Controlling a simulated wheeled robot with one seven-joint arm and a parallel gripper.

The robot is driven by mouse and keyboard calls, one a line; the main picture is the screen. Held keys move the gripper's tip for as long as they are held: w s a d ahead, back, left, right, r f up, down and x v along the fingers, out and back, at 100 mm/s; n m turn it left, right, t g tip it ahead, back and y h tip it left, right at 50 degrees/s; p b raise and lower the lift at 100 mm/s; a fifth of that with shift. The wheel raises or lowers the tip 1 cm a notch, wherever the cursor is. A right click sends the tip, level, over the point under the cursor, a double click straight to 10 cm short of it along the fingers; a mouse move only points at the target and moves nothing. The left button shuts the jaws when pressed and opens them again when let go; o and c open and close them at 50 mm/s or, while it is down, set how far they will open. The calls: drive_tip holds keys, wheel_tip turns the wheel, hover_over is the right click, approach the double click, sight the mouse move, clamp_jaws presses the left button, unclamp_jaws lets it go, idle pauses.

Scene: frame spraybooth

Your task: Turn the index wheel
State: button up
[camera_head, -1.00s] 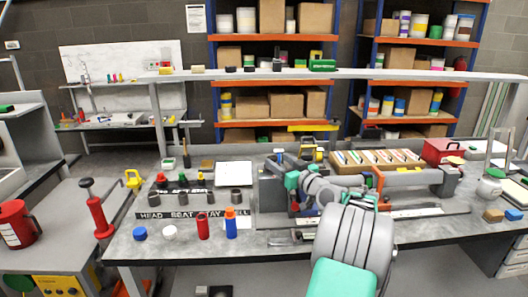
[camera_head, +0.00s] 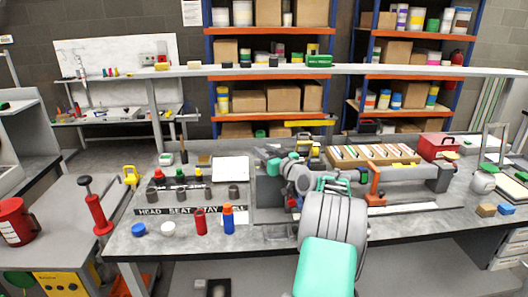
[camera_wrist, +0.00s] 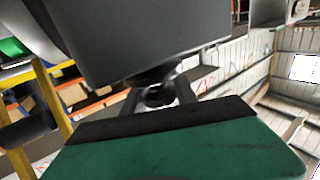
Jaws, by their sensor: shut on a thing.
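In the wrist view, the two dark fingers of my gripper (camera_wrist: 157,100) are shut on a small dark round part below a large dark grey housing (camera_wrist: 150,38). I take this part for the index wheel (camera_wrist: 157,82); its rim is mostly hidden by the fingers and housing. In the head view, my grey and teal arm reaches over the bench to the grey housing (camera_head: 268,190) at the left end of a long bench fixture. My fingers and the wheel cannot be made out there.
The fixture's grey bar (camera_head: 405,178) with an orange bracket (camera_head: 375,186) runs right. Behind it are a wooden tray (camera_head: 372,155) and a red box (camera_head: 438,148). Red and blue bottles (camera_head: 228,219) stand at the front left. The bench front between caps and bottles is partly free.

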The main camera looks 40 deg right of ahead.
clamp_jaws()
drive_tip(key=f+n+y+b, duration=0.1)
drive_tip(key=y+b, duration=0.1)
drive_tip(key=b, duration=0.1)
drive_tip(key=shift+a+r+n+y+b, duration=0.2)
drive_tip(key=shift+r+n+y+b, duration=0.3)
drive_tip(key=shift+n+y, duration=0.45)
drive_tip(key=shift+a+y, duration=0.2)
drive_tip(key=shift+y, duration=0.35)
drive_tip(key=o, duration=0.6)
unclamp_jaws()
